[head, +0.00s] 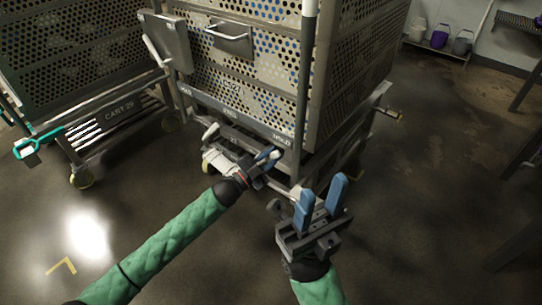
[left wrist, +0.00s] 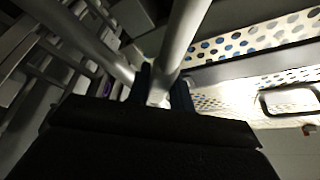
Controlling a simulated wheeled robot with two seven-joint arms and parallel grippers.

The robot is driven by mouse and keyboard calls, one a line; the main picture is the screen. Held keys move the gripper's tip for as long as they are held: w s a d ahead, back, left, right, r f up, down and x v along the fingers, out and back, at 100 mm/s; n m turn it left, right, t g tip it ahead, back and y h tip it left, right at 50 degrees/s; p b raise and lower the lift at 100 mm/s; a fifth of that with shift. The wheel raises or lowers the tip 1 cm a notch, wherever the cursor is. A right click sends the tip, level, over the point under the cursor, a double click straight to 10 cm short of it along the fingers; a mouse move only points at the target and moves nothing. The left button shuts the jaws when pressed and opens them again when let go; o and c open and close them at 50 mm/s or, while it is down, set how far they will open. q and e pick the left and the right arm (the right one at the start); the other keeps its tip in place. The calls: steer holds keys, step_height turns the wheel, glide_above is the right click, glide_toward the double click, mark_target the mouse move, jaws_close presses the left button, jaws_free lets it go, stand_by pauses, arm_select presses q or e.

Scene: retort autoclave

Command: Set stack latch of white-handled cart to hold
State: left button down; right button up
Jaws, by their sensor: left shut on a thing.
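The perforated metal cart (head: 250,85) stands ahead of me. Along its lower front runs a grey label strip (head: 235,118), with what reads as HOLD near its right end; the other lettering is too small to read. My left gripper (head: 272,155) is below that right end, shut on a pale metal bar. In the left wrist view the bar (left wrist: 184,38) runs down to a light end between the dark fingers (left wrist: 160,92). I take it for the latch lever; the gripper mostly hides it in the head view. My right gripper (head: 322,200) is open and empty, fingers up, right of the left one.
A second cart, marked CART 29 (head: 118,113), stands at the left with a teal handle (head: 38,143). An upright pole (head: 306,75) rises at the near cart's front corner. Containers (head: 440,36) stand at the back right.

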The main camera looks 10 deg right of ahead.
arm_select(q)
steer(key=shift+s+f, duration=0.1)
steer(key=shift+f, duration=0.05)
steer(key=c, duration=1.2)
jaws_free()
steer(key=shift+c, duration=0.2)
steer(key=shift+s+a+f, duration=0.1)
steer(key=shift+s+a, duration=0.05)
steer(key=shift+a, duration=0.25)
steer(key=p+v, duration=0.1)
steer(key=v, duration=0.5)
steer(key=shift+s+a, duration=0.2)
steer(key=shift+a, duration=0.15)
steer(key=shift+f, duration=0.1)
steer(key=shift+a, duration=0.1)
